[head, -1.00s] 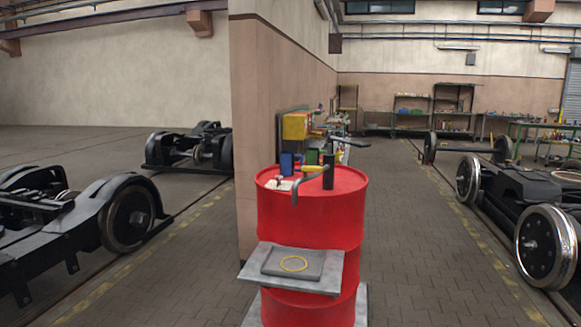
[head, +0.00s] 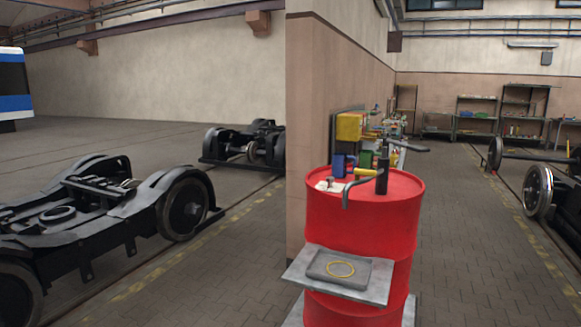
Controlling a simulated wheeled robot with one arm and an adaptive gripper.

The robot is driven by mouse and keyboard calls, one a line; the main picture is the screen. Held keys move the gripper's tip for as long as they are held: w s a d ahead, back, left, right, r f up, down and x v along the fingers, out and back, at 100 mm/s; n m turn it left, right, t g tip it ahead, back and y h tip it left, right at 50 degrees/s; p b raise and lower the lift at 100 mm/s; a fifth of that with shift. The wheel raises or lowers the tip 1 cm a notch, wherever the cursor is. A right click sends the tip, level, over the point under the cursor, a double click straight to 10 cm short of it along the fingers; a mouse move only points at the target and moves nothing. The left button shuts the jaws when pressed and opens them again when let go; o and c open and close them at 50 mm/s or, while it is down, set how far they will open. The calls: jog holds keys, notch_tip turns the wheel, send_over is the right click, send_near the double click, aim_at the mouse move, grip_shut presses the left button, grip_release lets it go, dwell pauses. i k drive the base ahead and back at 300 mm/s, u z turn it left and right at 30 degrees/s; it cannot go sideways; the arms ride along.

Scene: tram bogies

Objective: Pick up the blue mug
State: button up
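The blue mug (head: 338,167) stands on top of a red drum (head: 365,225), near the left side of the drum's lid. It looks small from here, and a bluish part at its right could be its handle. A white cloth or paper (head: 330,186) lies just in front of it. A yellow item (head: 366,172) and a black upright cylinder with a bent grey rod (head: 382,175) stand to its right. My gripper is not in view.
A grey shelf plate with a dark pad and yellow ring (head: 341,268) juts from the drum's front. A wall corner (head: 302,130) stands close behind left. Bogies (head: 110,210) stand at left. Paved floor (head: 470,270) is free at right.

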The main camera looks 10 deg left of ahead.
aim_at(339, 159)
jog(key=u, duration=0.9)
jog(key=i, duration=0.85)
jog(key=u, duration=0.65)
jog(key=i, duration=1.2)
jog(key=z, duration=0.95)
jog(key=i, duration=0.8)
jog(key=z, duration=0.7)
